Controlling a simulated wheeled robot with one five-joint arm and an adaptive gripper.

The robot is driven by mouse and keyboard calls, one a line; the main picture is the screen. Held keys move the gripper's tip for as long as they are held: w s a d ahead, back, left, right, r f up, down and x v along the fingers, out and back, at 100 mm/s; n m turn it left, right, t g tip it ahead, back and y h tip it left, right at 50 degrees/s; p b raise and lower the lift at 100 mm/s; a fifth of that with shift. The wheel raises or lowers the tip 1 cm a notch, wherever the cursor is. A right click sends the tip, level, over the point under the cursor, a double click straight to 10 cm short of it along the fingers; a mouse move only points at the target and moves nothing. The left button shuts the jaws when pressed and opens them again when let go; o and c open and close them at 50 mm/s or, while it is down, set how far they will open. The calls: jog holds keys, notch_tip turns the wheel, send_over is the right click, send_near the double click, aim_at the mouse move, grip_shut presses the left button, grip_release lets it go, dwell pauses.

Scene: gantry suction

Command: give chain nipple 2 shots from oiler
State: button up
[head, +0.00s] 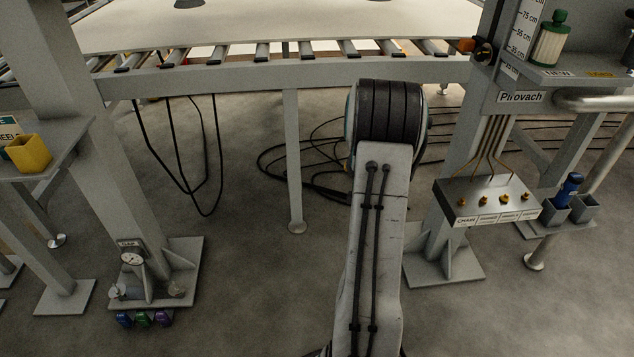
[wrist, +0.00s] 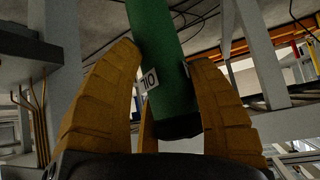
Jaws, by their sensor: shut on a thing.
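A green oiler (wrist: 165,40) with a white label, its lettering apparently OIL turned over, sits between the yellow fingers of my gripper (wrist: 166,58) in the wrist view. My gripper is shut on it, and it is slightly tilted in that picture. In the head view my arm hides the gripper and the oiler. The chain nipple (head: 461,202) is the leftmost of several brass nipples on a grey block (head: 487,187) at the right. The label CHAIN is below it. Thin copper pipes run up from the block.
A blue bottle (head: 570,187) stands in a grey cup holder right of the block. A roller conveyor (head: 270,72) crosses the back. A yellow cup (head: 28,153) is at left. Black cables (head: 300,165) lie on the floor.

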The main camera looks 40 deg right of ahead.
jog(key=s+d+r+m, duration=0.1)
jog(key=s+d, duration=0.2)
jog(key=d, duration=0.2)
jog(key=s+d+r+m+g+h, duration=0.1)
jog(key=s+d+r, duration=0.1)
jog(key=s+d, duration=0.2)
jog(key=s+d+r+m+g+p, duration=0.1)
jog(key=s+d, duration=0.3)
jog(key=d, duration=0.1)
jog(key=shift+d+r+m, duration=0.2)
jog(key=shift+d+m, duration=0.1)
jog(key=s+d+r+m, duration=0.1)
jog(key=s+d+r, duration=0.1)
jog(key=s, duration=0.1)
jog(key=s+d+r+m+g, duration=0.1)
jog(key=s+d+r, duration=0.1)
jog(key=s+d, duration=0.1)
jog(key=s+d+r+g+h, duration=0.1)
jog(key=s+d, duration=0.2)
jog(key=s, duration=0.1)
jog(key=shift+s+d+r+m+p, duration=0.1)
jog(key=shift+s+r+m+p, duration=0.3)
jog(key=shift+f, duration=0.15)
jog(key=shift+f+b, duration=1.95)
jog(key=shift+f, duration=0.35)
jog(key=shift+w, duration=0.1)
